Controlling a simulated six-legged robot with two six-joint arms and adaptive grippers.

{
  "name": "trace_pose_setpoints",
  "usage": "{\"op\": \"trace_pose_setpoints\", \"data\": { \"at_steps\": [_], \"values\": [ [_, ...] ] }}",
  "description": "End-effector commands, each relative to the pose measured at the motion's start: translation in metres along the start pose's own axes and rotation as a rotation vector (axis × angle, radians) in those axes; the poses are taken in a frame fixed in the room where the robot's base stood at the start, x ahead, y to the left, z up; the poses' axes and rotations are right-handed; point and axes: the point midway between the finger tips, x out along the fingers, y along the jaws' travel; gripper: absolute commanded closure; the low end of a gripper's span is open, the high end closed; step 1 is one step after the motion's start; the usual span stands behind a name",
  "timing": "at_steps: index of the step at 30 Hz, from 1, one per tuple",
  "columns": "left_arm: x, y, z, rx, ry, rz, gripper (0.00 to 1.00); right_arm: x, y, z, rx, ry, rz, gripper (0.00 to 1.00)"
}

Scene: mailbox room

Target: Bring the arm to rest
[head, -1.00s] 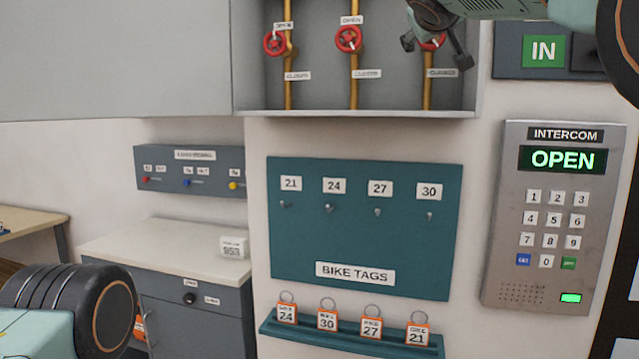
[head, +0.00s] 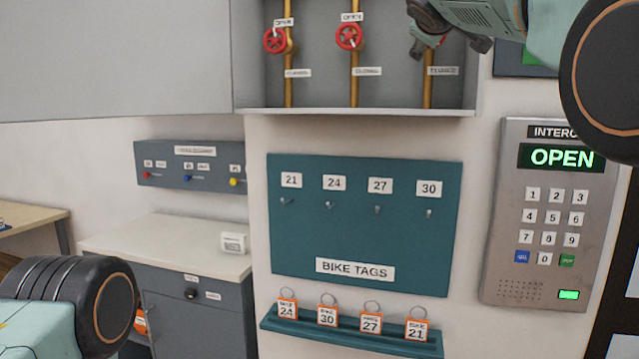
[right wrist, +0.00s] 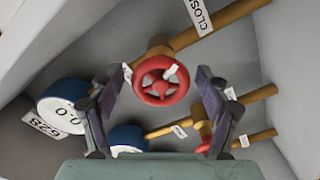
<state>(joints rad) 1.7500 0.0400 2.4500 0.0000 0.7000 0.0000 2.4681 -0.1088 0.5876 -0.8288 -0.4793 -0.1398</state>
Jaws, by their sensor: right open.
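My right gripper (head: 448,42) is in front of the third, rightmost pipe in the open grey valve cabinet (head: 360,112), at the top of the head view. It hides that pipe's valve wheel there. In the right wrist view its fingers (right wrist: 163,76) are spread wide, with nothing gripped. A red valve wheel (right wrist: 152,92) shows between and beyond the fingertips; I cannot tell how far off it is. My left gripper is out of view; only part of my left arm shows at the lower left.
Two other red wheels (head: 275,40) (head: 349,37) sit on brass pipes. Below are a teal bike tag board (head: 360,240) and a ledge (head: 345,338) holding several tags. An intercom (head: 545,210) reading OPEN is at right. A grey cabinet (head: 190,300) stands at left.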

Motion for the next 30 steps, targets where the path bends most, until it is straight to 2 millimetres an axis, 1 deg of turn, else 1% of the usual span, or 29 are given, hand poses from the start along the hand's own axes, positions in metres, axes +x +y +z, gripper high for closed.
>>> {"op": "trace_pose_setpoints", "data": {
  "at_steps": [3,9,23,30],
  "values": [
    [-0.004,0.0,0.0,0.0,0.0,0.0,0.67,0.0,0.001,-0.001,-0.109,0.0,0.0,0.24],
    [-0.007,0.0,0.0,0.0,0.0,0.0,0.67,0.0,0.001,-0.001,-0.222,0.001,0.0,0.24],
    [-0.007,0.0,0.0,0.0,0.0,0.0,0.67,0.0,-0.001,0.0,-0.245,0.001,-0.001,0.24],
    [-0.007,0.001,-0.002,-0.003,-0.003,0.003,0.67,0.0,-0.011,-0.002,-0.257,0.015,-0.015,0.24]
  ]
}}
